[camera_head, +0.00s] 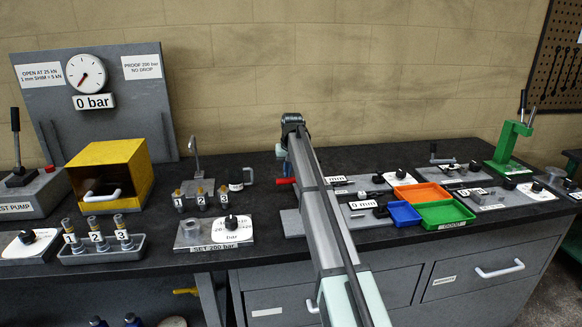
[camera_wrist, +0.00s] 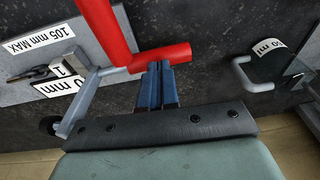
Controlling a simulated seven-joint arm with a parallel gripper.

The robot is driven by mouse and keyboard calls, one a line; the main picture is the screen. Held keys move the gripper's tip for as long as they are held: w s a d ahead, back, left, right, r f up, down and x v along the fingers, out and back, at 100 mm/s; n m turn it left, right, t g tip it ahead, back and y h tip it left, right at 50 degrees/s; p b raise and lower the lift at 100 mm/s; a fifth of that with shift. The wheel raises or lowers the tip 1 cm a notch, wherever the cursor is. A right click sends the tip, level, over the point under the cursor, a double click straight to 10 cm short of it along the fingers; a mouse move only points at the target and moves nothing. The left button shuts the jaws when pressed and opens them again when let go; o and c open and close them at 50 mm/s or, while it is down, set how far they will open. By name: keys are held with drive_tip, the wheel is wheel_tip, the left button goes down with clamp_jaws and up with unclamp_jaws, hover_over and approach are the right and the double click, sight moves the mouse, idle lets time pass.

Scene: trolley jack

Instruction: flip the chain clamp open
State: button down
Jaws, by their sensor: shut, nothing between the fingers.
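A red-handled clamp, which I take to be the chain clamp, shows in the wrist view as a short red bar (camera_wrist: 160,57) and a longer red bar (camera_wrist: 104,30) meeting it from the top. A bent grey bracket (camera_wrist: 82,100) is beside them on the left. In the head view only a small red end (camera_head: 285,181) shows left of my arm. My gripper (camera_wrist: 160,66) is shut and empty, its blue fingertips at the short red bar. Whether they touch it I cannot tell. In the head view my arm hides the gripper and most of the clamp.
A grey plate (camera_wrist: 25,65) labelled "105 mm MAX" lies left in the wrist view. A labelled cup with a handle (camera_wrist: 280,60) stands to the right; it also shows in the head view (camera_head: 237,180). Orange (camera_head: 422,193), blue (camera_head: 403,213) and green (camera_head: 443,214) trays lie right of my arm.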

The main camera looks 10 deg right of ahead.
drive_tip(key=shift+a+f, duration=0.25)
drive_tip(key=shift+f, duration=0.4)
drive_tip(key=shift+s+f, duration=0.1)
drive_tip(key=shift+f, duration=0.05)
drive_tip(key=v, duration=1.4)
drive_tip(key=shift+w+a+r, duration=0.2)
drive_tip(key=shift+a+r, duration=0.05)
drive_tip(key=shift+a, duration=0.5)
